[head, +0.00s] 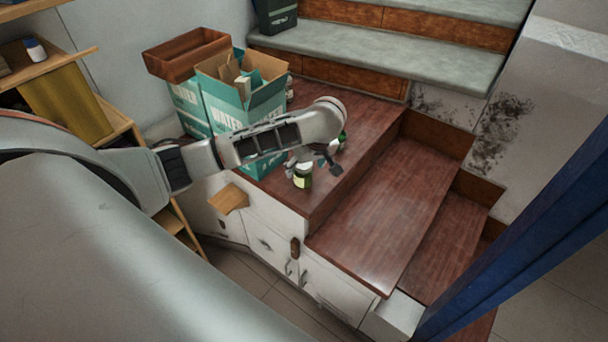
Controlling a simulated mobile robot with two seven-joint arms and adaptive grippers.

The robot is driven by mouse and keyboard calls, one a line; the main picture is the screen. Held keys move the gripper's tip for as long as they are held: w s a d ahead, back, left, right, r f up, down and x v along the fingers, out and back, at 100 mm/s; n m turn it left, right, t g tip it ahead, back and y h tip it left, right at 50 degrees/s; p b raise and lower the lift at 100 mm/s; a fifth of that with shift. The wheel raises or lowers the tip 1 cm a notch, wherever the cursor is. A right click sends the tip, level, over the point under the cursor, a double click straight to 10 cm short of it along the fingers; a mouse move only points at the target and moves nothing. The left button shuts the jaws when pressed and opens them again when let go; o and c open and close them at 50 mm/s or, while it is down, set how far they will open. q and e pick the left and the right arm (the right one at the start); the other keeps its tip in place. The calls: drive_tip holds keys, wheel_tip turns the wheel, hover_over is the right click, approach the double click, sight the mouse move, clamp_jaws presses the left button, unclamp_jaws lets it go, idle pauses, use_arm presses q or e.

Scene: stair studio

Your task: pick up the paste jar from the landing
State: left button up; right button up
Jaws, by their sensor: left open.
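A small jar (303,176) with a dark body and a pale yellow-green label stands upright near the front edge of the dark red-brown wooden landing (322,204). I take it for the paste jar. My left arm reaches in from the left over the landing. My left gripper (322,163) points down, open, just above and to the right of the jar. Its fingers overlap the jar's top in the picture, and I cannot tell whether they touch it. My right gripper is not in view.
An open teal carton (240,88) and a brown tray (187,52) on another box stand behind my arm. A second green item (342,138) is partly hidden by my wrist. Steps lead down right (385,222); a blue post (520,235) stands at right.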

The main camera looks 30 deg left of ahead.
sight(304, 174)
use_arm(q)
drive_tip(key=shift+x, duration=3.5)
drive_tip(key=shift+w+r, duration=0.1)
drive_tip(key=shift+w, duration=0.1)
drive_tip(key=c, duration=1.6)
